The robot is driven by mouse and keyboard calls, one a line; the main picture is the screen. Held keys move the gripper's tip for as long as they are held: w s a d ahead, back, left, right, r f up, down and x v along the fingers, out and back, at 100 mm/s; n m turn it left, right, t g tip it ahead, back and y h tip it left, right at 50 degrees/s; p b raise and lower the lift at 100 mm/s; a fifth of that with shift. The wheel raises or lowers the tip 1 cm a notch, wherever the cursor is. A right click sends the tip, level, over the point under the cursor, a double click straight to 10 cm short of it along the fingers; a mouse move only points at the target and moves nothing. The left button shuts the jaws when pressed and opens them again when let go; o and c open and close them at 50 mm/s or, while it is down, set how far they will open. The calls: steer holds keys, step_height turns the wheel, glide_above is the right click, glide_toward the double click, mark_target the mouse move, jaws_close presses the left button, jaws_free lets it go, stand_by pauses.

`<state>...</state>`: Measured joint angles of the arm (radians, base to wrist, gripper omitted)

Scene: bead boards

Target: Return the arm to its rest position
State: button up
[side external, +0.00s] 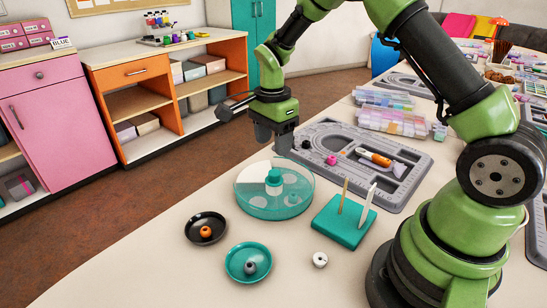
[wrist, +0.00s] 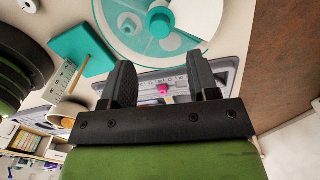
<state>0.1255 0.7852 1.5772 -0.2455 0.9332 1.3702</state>
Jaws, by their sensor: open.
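My gripper (side external: 274,136) hangs above the table near the left end of the grey bead board (side external: 402,206), just behind the round teal tray. In the wrist view, my gripper (wrist: 163,85) has its two black fingers apart with nothing held between them. A pink bead (wrist: 162,89) shows beyond the gap, lying on the board below. The same pink bead (side external: 331,160) lies on the board in the side view, and a dark bead (side external: 306,144) lies near it.
The round clear-and-teal tray (side external: 272,208) stands in front of my gripper. A teal block (side external: 342,222) holds upright sticks. A black dish (side external: 206,228) with an orange bead, a teal dish (side external: 248,262) with a grey bead and a white bead (side external: 320,260) sit nearer. Clear boxes (side external: 392,121) stand behind the board.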

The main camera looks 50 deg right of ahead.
steer(key=shift+r, duration=0.9)
steer(key=s+a+r+n+t+y, duration=0.1)
steer(key=s+a+r+n+t, duration=0.15)
steer(key=s+r+n, duration=0.45)
steer(key=s+a+r+n+t, duration=0.25)
steer(key=s+r, duration=0.35)
steer(key=r, duration=0.3)
steer(key=s+a+r+n+t+y, duration=0.1)
steer(key=s+a+n+t, duration=0.1)
steer(key=s+n, duration=0.4)
steer(key=shift+s, duration=1)
steer(key=shift+n, duration=0.25)
